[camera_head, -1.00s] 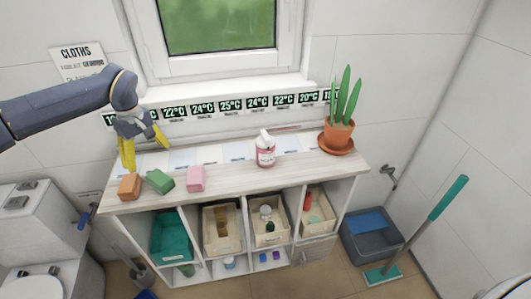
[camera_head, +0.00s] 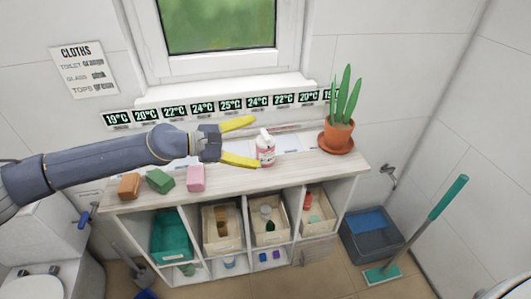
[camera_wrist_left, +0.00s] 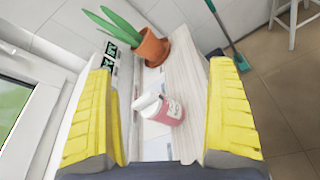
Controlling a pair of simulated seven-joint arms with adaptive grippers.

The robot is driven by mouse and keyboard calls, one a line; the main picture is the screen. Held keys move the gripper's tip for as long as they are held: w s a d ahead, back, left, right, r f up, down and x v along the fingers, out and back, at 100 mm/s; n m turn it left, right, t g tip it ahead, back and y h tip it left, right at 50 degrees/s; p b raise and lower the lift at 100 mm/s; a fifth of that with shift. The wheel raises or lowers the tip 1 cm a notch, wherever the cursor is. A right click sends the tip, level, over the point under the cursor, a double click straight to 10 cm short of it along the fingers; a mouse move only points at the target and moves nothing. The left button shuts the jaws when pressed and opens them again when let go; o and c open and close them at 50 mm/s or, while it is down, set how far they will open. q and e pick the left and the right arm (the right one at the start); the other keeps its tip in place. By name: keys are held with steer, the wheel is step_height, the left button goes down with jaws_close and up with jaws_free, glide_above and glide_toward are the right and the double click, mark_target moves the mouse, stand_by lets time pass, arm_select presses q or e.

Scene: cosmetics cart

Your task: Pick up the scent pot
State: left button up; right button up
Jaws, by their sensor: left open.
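The scent pot looks to be the small pink-and-white labelled bottle (camera_head: 265,150) with a white top, standing on the cart's wooden top (camera_head: 305,158). My left gripper (camera_head: 256,143) is open, with yellow fingers pointing right toward the bottle. In the head view the fingertips reach close to the bottle's left side. In the left wrist view the bottle (camera_wrist_left: 164,110) shows between the two spread fingers, ahead of them; I cannot tell whether they touch it. My right gripper is not in view.
A potted plant (camera_head: 338,132) stands right of the bottle. Orange (camera_head: 129,186), green (camera_head: 159,181) and pink (camera_head: 196,178) blocks lie along the front left. Temperature cards (camera_head: 203,108) line the back below the window. Bins fill the shelves below.

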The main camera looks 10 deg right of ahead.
mark_target(266, 149)
arm_select(q)
steer(key=a+f+n+t+y, duration=0.3)
steer(key=f+n+t+y, duration=0.4)
steer(key=n, duration=0.9)
steer(key=shift+t+h, duration=0.5)
steer(key=shift+t, duration=0.3)
steer(key=x, duration=1.1)
steer(key=f+x, duration=0.1)
steer(key=x, duration=0.5)
steer(key=shift+a, duration=0.35)
steer(key=c, duration=1.6)
